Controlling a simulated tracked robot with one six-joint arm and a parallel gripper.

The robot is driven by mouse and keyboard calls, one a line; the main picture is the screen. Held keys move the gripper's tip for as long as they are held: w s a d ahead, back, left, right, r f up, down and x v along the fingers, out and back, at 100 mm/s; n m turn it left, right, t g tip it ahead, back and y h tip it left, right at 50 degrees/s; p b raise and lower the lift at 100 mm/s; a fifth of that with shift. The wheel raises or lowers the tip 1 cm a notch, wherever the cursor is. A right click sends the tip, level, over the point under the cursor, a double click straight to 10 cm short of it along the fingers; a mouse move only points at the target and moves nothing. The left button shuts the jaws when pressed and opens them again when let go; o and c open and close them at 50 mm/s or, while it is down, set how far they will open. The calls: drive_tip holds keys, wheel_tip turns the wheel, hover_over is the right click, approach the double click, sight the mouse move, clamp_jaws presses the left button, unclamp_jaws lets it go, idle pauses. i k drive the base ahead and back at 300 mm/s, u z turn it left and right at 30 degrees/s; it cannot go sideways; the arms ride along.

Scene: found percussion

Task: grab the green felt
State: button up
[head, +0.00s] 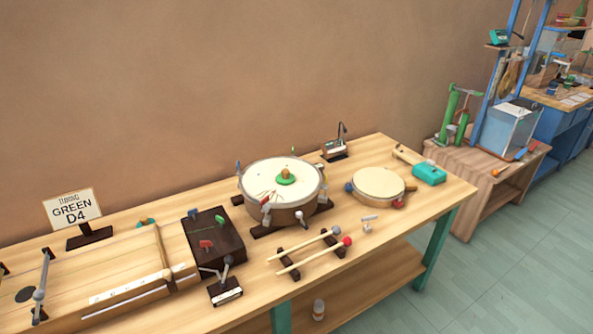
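A large round drum (281,192) with a pale head stands near the middle of the workbench. A flat green disc (287,180), which looks like the green felt, lies on the drum head. A small brown knob-like piece (286,173) sits on top of the disc. I cannot tell whether the two are joined. My gripper is not in this view.
Clamps ring the drum rim. In front, two mallets (308,252) lie on a dark rack. A small drum (378,186) and teal block (429,174) are right. A dark box (213,238) and a "GREEN D4" sign (72,208) are left.

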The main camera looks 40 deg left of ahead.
sight(284, 177)
drive_tip(key=i, duration=2.2)
drive_tip(key=u, duration=3.1)
